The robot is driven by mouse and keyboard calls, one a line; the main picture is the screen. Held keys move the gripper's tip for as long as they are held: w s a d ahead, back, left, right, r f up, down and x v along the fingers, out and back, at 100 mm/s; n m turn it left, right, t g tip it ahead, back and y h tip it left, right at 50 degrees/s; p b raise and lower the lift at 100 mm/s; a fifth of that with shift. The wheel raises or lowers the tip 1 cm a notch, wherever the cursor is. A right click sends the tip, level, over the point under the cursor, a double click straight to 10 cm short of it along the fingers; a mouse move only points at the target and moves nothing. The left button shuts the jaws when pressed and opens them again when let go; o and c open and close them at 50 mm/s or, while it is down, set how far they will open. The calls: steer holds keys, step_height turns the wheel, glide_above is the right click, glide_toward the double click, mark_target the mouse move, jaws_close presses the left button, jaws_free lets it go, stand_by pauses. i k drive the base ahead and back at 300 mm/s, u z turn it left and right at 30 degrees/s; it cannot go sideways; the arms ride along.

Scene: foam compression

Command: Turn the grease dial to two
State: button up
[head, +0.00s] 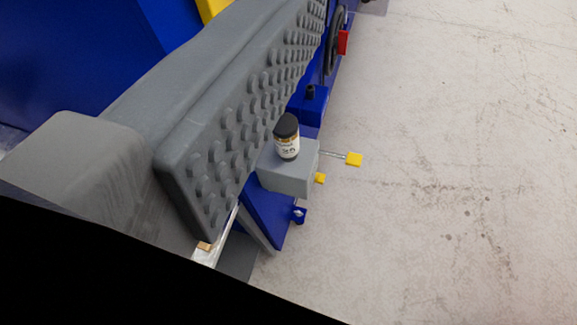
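The likely grease dial (287,137) is a small upright cylinder with a black cap and a pale label. It stands on a light grey box (291,176) in the picture's middle. The label's figures are too small to read surely, so I cannot tell its setting. My gripper (245,115) shows as one large grey finger with a studded pad. It runs from lower left to top centre, just left of the dial in the picture. The pad is bare and faces right. The opposite finger is out of frame. I see no contact with the dial.
A yellow knob (354,159) on a thin rod sticks out right of the box, with a smaller yellow knob (320,178) below it. Blue machine parts (270,215) lie behind and below. A red part (343,42) sits at the top. The pale concrete floor (460,140) at right is clear.

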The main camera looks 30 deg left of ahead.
mark_target(319, 179)
steer(key=k, duration=0.45)
steer(key=u, duration=1.45)
steer(key=k, duration=1)
steer(key=z, duration=1)
steer(key=i, duration=0.95)
steer(key=u, duration=0.05)
